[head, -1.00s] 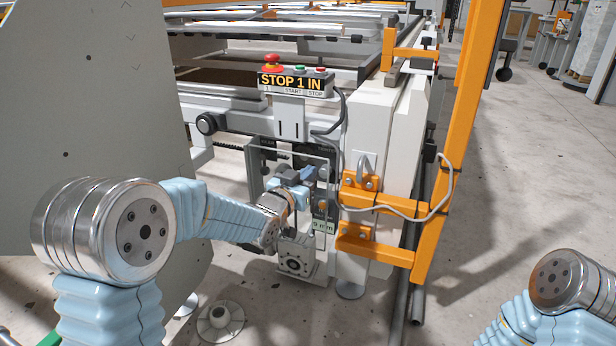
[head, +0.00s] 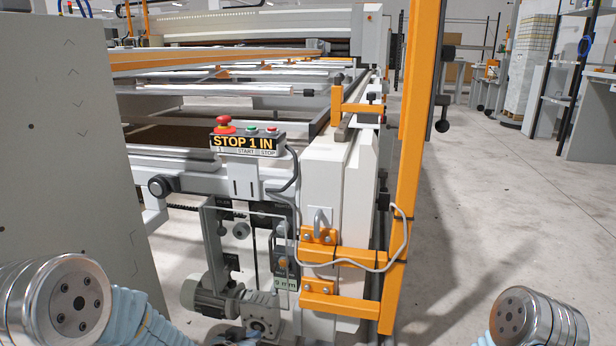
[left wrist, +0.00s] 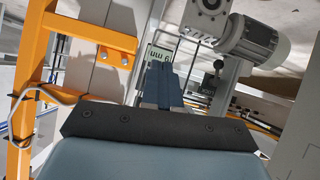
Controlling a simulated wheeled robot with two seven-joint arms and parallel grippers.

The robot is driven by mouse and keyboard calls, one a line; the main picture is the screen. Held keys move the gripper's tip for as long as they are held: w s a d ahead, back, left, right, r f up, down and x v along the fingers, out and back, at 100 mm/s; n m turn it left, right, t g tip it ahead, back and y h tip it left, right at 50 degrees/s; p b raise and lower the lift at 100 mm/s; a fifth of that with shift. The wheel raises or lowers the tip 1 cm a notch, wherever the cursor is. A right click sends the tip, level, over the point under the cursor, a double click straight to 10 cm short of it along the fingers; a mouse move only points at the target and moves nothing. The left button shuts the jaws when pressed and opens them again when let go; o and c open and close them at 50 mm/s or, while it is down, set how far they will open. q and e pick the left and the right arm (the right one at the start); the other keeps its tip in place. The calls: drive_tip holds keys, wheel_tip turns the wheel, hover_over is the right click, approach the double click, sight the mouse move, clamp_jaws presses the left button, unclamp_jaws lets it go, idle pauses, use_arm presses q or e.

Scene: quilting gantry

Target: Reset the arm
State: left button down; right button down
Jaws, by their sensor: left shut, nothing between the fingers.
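My left gripper (left wrist: 161,72) shows in the left wrist view as two dark blue fingers held together, with nothing between them. In the head view only a small part of it shows at the bottom edge, just below the gearmotor (head: 262,312). My left arm's silver joint is at the bottom left of the head view and my right arm's joint is at the bottom right. My right gripper is out of the picture.
The gantry's control box (head: 246,143), with a red stop button (head: 225,127), stands above a recessed panel. An orange frame (head: 345,255) with a hanging cable rises on the right. A grey panel (head: 60,150) stands close on the left. The floor (head: 480,230) at right is clear.

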use_arm(q)
drive_tip(key=s+d+f+n+g, duration=0.25)
drive_tip(key=s+f+g, duration=0.65)
drive_tip(key=s+f, duration=1.15)
wheel_tip(320, 180, up, 13)
drive_tip(key=s+g+p, duration=0.1)
drive_tip(key=s+p, duration=0.1)
drive_tip(key=p, duration=1.3)
drive_tip(key=shift+d+r+n+h, duration=0.15)
drive_tip(key=shift+d+n+h, duration=0.25)
drive_tip(key=shift+n, duration=0.05)
drive_tip(key=shift+s, duration=0.1)
